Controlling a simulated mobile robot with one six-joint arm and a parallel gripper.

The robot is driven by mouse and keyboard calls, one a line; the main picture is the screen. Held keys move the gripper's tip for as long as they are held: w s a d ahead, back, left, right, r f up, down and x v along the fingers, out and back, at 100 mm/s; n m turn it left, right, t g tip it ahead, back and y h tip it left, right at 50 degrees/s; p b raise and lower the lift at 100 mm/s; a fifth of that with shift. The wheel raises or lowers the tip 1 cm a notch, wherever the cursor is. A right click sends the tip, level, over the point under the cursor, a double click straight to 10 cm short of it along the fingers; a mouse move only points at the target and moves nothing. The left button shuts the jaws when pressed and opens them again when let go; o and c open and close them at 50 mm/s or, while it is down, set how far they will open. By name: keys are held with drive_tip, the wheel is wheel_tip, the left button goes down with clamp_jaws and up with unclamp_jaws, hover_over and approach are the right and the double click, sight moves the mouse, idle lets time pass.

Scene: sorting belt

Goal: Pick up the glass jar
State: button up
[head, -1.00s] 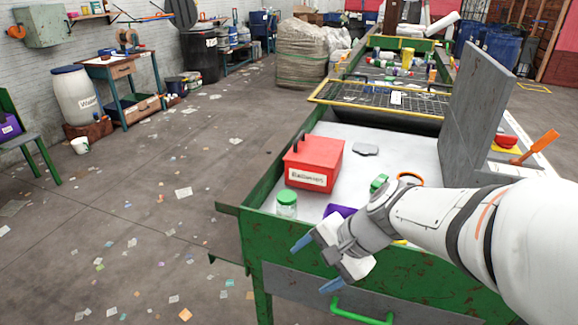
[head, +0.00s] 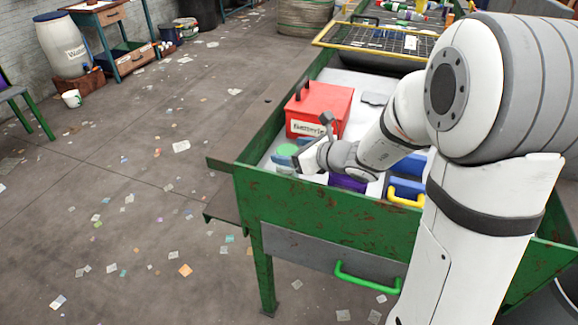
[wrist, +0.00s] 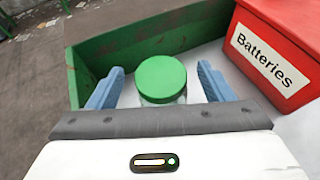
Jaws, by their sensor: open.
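The glass jar (wrist: 162,82) has a green lid and clear sides and stands upright in the near left corner of the green-walled bench. In the wrist view it lies between the two blue fingers of my gripper (wrist: 161,88), which is open with a gap on each side of the lid. In the head view the jar (head: 287,150) shows only in part, with my gripper (head: 291,160) right at it and covering some of it. I cannot tell how low the fingertips are against the jar's sides.
A red box labelled Batteries (wrist: 276,50) stands close to the right of the jar; it also shows in the head view (head: 321,108). The green bench wall (wrist: 130,48) is close behind and left of the jar. Blue and yellow-handled items (head: 405,190) lie to the right.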

drive_tip(key=x, duration=0.4)
drive_tip(key=shift+w+a+f, duration=0.15)
drive_tip(key=shift+a+f, duration=0.1)
drive_tip(key=shift+a, duration=0.05)
drive_tip(key=c, duration=1.1)
